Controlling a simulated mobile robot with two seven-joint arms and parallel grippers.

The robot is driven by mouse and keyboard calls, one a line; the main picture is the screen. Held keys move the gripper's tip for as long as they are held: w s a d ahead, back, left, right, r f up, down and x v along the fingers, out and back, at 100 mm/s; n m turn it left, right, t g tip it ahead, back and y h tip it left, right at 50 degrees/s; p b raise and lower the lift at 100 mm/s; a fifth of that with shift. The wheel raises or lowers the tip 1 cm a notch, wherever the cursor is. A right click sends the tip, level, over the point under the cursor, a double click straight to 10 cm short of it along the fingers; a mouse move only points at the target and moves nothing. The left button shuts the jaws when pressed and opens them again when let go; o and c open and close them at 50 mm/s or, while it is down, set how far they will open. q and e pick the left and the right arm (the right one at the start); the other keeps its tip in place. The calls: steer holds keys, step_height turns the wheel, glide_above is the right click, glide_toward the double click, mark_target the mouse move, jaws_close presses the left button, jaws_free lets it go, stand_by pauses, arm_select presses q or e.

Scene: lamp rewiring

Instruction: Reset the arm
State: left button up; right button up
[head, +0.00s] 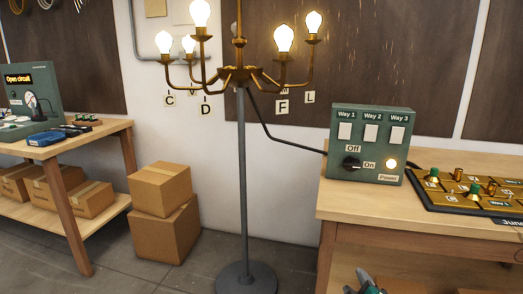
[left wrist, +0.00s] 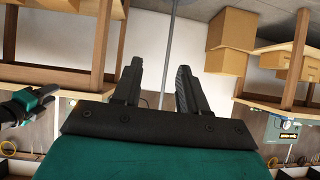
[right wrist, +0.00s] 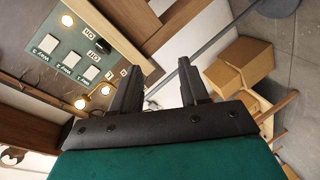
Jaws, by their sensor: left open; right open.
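My right gripper (head: 368,285) shows at the bottom edge of the head view, low in front of the right bench. In the right wrist view its jaws (right wrist: 160,80) are apart with nothing between them. My left gripper is out of the head view; in the left wrist view its jaws (left wrist: 155,85) are apart and empty. The brass lamp (head: 238,75) stands on a grey pole, its visible bulbs lit. The green switch box (head: 370,145) on the right bench has three white switches, a dark knob (head: 352,162) and a glowing Power light (head: 391,163). Neither gripper touches anything visible.
The right bench (head: 420,160) carries a dark board (head: 465,190) with brass plates and green-topped posts. The left bench (head: 100,137) holds a meter reading "Open circuit" (head: 30,85) and a blue device (head: 45,138). Two stacked cartons (head: 165,225) stand beside the lamp's round base (head: 246,280).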

steer(key=s+a+f+m+g+y+p, duration=0.1)
steer(key=s+f+m, duration=0.3)
steer(key=s, duration=0.7)
steer(key=s+a+f+m+g+y+p, duration=0.1)
steer(key=s+a+f+m+g+y, duration=0.1)
steer(key=s, duration=1)
step_height(320, 180, down, 3)
steer(key=a+m+g, duration=0.1)
steer(key=m, duration=0.1)
steer(key=shift+s+f+m+y, duration=0.15)
steer(key=shift+m+y, duration=0.15)
